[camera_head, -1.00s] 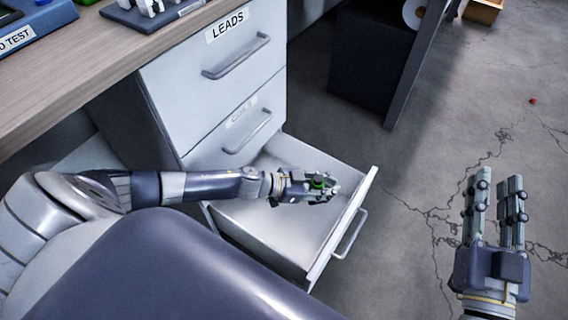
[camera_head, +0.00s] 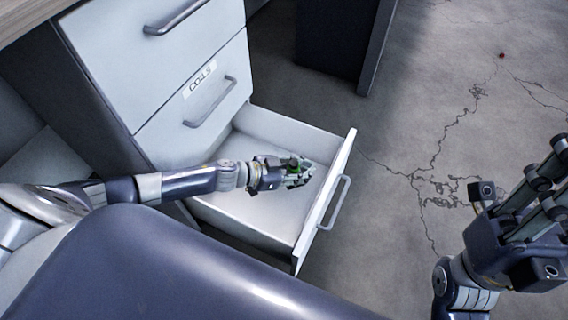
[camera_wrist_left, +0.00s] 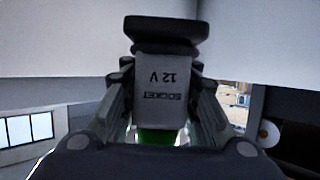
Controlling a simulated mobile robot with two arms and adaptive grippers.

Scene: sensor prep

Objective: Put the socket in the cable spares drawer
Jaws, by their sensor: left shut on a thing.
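I cannot tell whether the socket touches the drawer floor. No label shows on this drawer. My right gripper (camera_head: 545,185) is at the right edge, over the floor, open and empty, its tips partly cut off.
A closed drawer marked COILS (camera_head: 190,105) is just above the open one, with another closed drawer (camera_head: 150,50) higher up. The open drawer's front has a handle (camera_head: 335,203). A dark cabinet (camera_head: 338,42) stands behind. The cracked concrete floor to the right is mostly clear.

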